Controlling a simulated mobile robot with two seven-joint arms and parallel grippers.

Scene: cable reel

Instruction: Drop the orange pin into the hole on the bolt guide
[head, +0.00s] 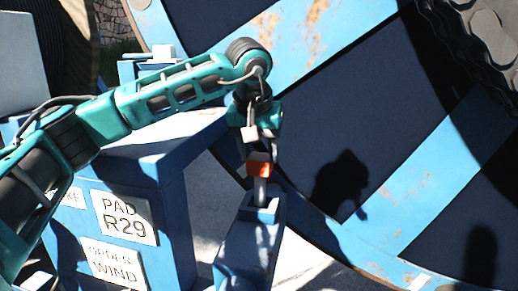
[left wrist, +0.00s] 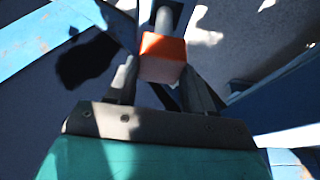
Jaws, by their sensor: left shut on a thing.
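The orange pin (head: 260,166) has an orange block head and a grey shaft pointing down. My left gripper (head: 257,153) is shut on the head from above. In the left wrist view the orange pin (left wrist: 162,58) sits between the two dark fingers of my left gripper (left wrist: 160,75), its shaft running toward the top edge. The bolt guide (head: 262,212), a blue block on a sloping blue arm, is directly below the pin in the head view. The shaft's lower end meets the top of the guide; I cannot tell whether it is inside the hole. My right gripper does not show.
A large dark-blue reel with worn light-blue spokes (head: 420,210) fills the right side. A blue cabinet (head: 177,190) with a "PAD R29" label (head: 125,217) stands at the left, under my left arm. A chain (head: 470,50) runs at the upper right.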

